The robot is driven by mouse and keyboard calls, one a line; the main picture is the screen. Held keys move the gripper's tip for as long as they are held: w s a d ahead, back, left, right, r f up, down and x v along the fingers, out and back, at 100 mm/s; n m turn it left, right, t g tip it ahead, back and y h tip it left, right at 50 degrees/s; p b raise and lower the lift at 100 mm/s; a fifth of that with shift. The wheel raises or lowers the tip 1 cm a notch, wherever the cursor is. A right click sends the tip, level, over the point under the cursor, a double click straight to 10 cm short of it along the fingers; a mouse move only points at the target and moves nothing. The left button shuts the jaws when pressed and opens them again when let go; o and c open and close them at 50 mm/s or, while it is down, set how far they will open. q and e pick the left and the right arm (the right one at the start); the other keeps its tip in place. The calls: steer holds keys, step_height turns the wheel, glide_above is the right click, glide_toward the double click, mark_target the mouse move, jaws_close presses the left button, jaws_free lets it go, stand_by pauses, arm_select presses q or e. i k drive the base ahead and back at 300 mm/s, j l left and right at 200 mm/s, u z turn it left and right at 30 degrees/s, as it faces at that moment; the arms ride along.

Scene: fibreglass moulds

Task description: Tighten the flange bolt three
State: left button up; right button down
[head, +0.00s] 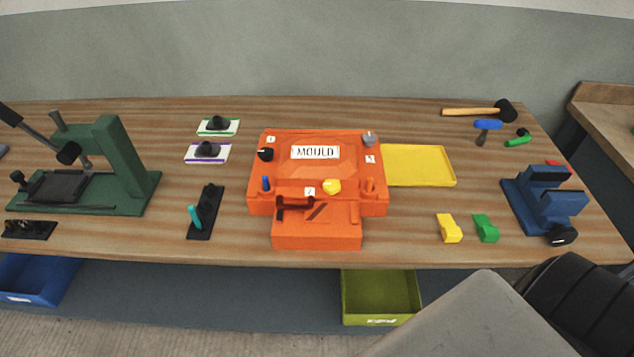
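The orange mould (300,168) stands mid-bench with a white MOULD plate (315,152) on top. Three bolt heads show on its flange: a black one (265,154) at the left, a yellow one (331,186) at the front and a grey one (369,139) at the back right. Small white tags sit near them. The tag by the grey bolt (370,159) may read 3, but it is too small to be sure. How tight each bolt is cannot be told. Neither of my grippers is in view.
A green press (127,165) stands at the left and a blue vise (546,198) at the right. A yellow tray (418,165) lies right of the mould. A hammer (475,111) and small tools lie at the back right. Bins hang below the front edge.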

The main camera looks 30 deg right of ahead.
mark_target(370, 139)
steer(key=z, duration=1.3)
